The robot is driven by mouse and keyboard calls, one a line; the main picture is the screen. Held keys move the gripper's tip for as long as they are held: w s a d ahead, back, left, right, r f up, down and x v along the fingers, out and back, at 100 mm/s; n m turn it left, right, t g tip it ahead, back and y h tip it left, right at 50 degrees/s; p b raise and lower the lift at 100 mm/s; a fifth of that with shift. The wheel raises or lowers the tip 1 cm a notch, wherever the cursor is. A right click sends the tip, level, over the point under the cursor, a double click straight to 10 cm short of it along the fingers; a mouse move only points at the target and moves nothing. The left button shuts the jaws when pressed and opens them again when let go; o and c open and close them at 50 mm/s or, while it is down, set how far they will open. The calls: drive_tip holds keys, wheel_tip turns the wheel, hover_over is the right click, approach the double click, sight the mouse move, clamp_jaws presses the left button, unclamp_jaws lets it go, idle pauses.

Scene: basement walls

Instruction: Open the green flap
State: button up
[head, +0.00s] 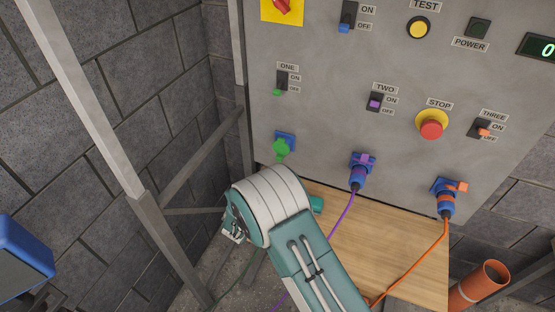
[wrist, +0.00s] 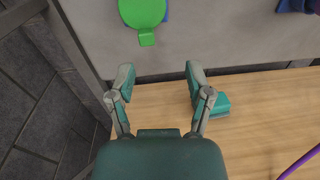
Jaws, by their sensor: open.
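The green flap (head: 281,149) sits on the front of a blue socket (head: 287,136) at the lower left of the grey panel. It appears closed over the socket. In the wrist view the flap (wrist: 142,12) is a round green disc with a small tab at its lower edge, cut off by the top of the picture. My gripper (wrist: 159,80) is open, with empty space between its two fingers. The fingers are below the flap in that view and apart from it. In the head view my arm hides most of the gripper.
A wooden board (head: 405,255) lies below the panel, with a teal piece (wrist: 220,104) by my right finger. Purple (head: 357,178) and orange-cabled (head: 446,205) blue plugs sit to the right. A metal frame (head: 95,110) stands left. An orange pipe (head: 483,283) stands lower right.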

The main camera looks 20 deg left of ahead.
sight(279, 160)
drive_tip(key=shift+n+y, duration=0.6)
drive_tip(key=w, duration=0.3)
drive_tip(key=w+f, duration=0.1)
drive_tip(key=w, duration=0.6)
drive_tip(key=shift+a+f, duration=0.3)
clamp_jaws()
